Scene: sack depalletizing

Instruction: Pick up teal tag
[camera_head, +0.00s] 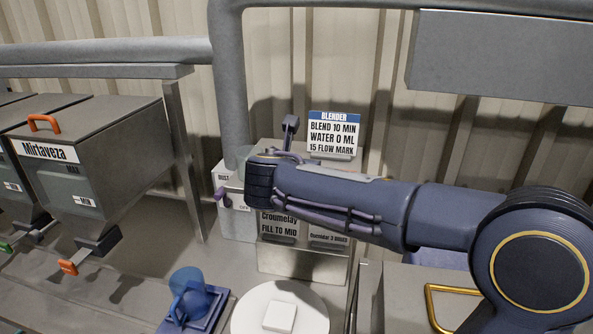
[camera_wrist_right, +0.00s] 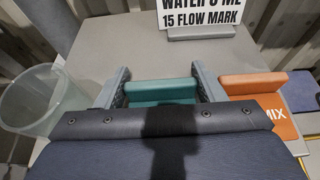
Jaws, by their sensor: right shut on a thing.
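In the right wrist view, the teal tag (camera_wrist_right: 160,92) has a raised teal grip that sits between the two fingers of my right gripper (camera_wrist_right: 160,86). The fingers are shut on this grip, one at each end. The tag's lower part is hidden behind my wrist. In the head view, my right arm reaches in from the right, and its wrist is over the grey blender box (camera_head: 300,262). The tag cannot be made out there, hidden by my arm. My left gripper is not in view.
An orange tag marked MIX (camera_wrist_right: 262,84) lies right of the teal one. A clear cup (camera_wrist_right: 38,100) stands left. A sign (camera_head: 333,135) stands behind. A blue jug (camera_head: 188,290) and a white round plate (camera_head: 250,316) are in front. Mirtaveza bin (camera_head: 100,135) is at left.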

